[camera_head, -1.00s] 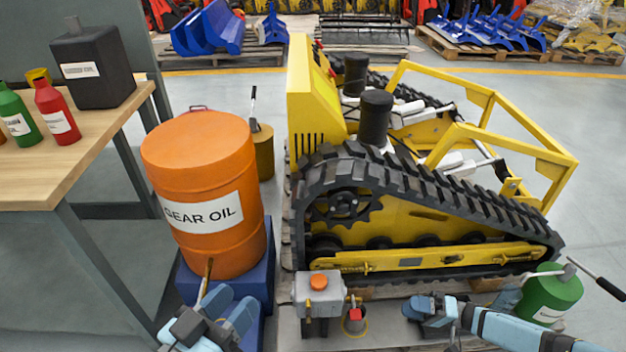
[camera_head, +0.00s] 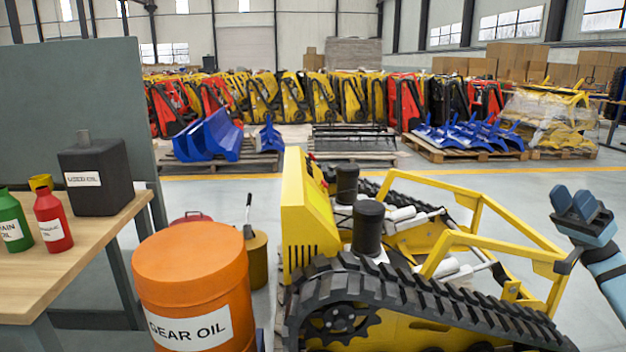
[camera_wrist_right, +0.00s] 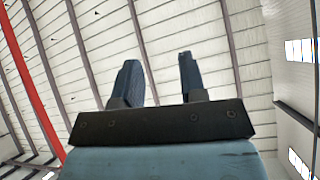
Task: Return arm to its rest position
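My right gripper (camera_head: 575,203) is raised at the right side of the head view, its fingers pointing up, clear of the yellow tracked carrier (camera_head: 420,325). In the right wrist view the gripper (camera_wrist_right: 157,80) has its two blue fingers apart with nothing between them, against the ceiling. My left gripper is not in the head view. The tracked carrier has black rubber tracks and a yellow frame, and its lower part is cut off by the picture's bottom edge.
An orange gear oil drum (camera_head: 195,270) stands left of the carrier. Pallets of blue parts (camera_head: 468,140) stand behind. Floor at right is open.

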